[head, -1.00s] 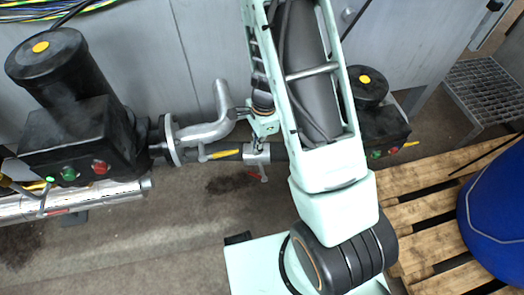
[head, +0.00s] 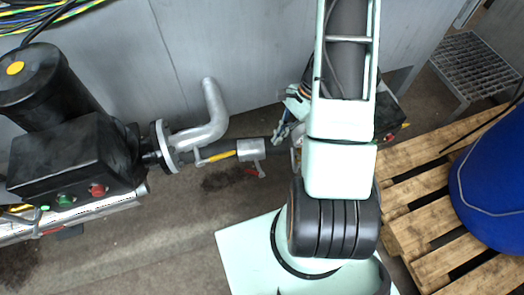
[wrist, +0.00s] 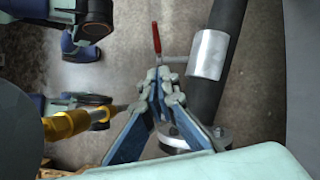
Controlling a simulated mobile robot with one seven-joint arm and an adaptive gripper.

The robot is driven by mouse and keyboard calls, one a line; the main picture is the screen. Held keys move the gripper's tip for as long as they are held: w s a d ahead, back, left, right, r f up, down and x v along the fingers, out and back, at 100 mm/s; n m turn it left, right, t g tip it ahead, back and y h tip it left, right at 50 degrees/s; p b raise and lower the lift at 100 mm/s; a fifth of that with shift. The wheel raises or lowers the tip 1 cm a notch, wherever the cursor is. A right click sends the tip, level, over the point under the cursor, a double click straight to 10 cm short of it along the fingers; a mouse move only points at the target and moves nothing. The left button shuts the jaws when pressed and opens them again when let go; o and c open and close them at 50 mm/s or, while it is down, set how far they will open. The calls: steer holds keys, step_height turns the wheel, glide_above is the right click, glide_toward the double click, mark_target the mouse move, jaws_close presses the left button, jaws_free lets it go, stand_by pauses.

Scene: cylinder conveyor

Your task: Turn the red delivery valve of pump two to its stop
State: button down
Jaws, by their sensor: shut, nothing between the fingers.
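A red-handled valve (head: 252,171) sits on a silver sleeve (head: 250,149) on the dark pipe between two black pumps. In the wrist view the red lever (wrist: 156,38) stands out sideways from the silver sleeve (wrist: 209,55). My gripper (head: 280,132) is to the right of the sleeve in the head view, partly hidden by my arm. In the wrist view my gripper (wrist: 165,82) is shut and empty, its tips apart from the red lever, beside the dark pipe. I cannot tell which pump is pump two.
The left pump (head: 75,155) has green and red buttons; the right pump (head: 388,112) is mostly hidden by my arm. A wooden pallet (head: 420,185) with a blue drum (head: 495,180) stands right. Floor in front is clear.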

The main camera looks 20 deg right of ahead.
steer(key=b, duration=0.3)
glide_toward(255, 173)
step_height(255, 173, down, 3)
steer(key=shift+w+a+f, duration=0.1)
steer(key=shift+a+f, duration=0.65)
steer(key=shift+a, duration=0.3)
steer(key=shift+a+f, duration=0.25)
steer(key=shift+a, duration=0.3)
